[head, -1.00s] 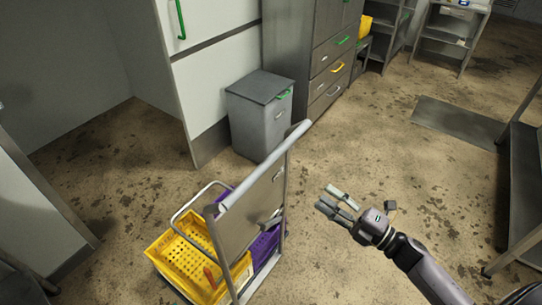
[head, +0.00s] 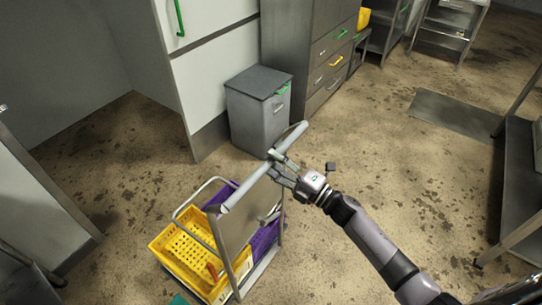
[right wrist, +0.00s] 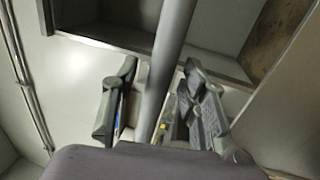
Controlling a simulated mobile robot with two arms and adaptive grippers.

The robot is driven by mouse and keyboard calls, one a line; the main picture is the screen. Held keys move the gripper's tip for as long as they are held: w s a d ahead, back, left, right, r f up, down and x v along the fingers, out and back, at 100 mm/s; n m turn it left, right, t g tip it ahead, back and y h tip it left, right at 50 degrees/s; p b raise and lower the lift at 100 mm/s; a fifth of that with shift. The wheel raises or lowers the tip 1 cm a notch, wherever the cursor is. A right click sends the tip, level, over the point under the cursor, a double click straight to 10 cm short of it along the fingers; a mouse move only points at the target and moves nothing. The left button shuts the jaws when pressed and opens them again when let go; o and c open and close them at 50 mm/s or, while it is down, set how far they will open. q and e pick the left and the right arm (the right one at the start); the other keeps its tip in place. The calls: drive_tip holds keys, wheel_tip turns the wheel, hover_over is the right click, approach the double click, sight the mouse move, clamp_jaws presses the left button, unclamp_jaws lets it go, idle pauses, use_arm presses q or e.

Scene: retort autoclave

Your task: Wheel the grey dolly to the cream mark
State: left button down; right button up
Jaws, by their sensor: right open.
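The grey dolly (head: 240,222) stands on the floor at the lower middle of the head view, with a slanted push bar (head: 246,186) on top of its panel. It carries a yellow crate (head: 180,262) and a purple crate (head: 266,240). My right gripper (head: 278,165) is at the upper part of the bar. In the right wrist view the bar (right wrist: 172,40) passes between the open fingers (right wrist: 160,70), with a gap showing on each side. My left gripper is out of view. I cannot see the cream mark.
A grey bin (head: 258,110) stands just beyond the dolly, beside a steel drawer cabinet (head: 325,60). A dark mat (head: 455,120) lies on the stained floor to the right. A steel bench (head: 520,180) stands at the right edge. Open floor lies between dolly and bench.

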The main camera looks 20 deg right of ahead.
drive_tip(key=shift+w+a+r, duration=0.15)
drive_tip(key=shift+w+a, duration=0.3)
drive_tip(key=shift+w, duration=0.1)
drive_tip(key=shift+c, duration=0.4)
clamp_jaws()
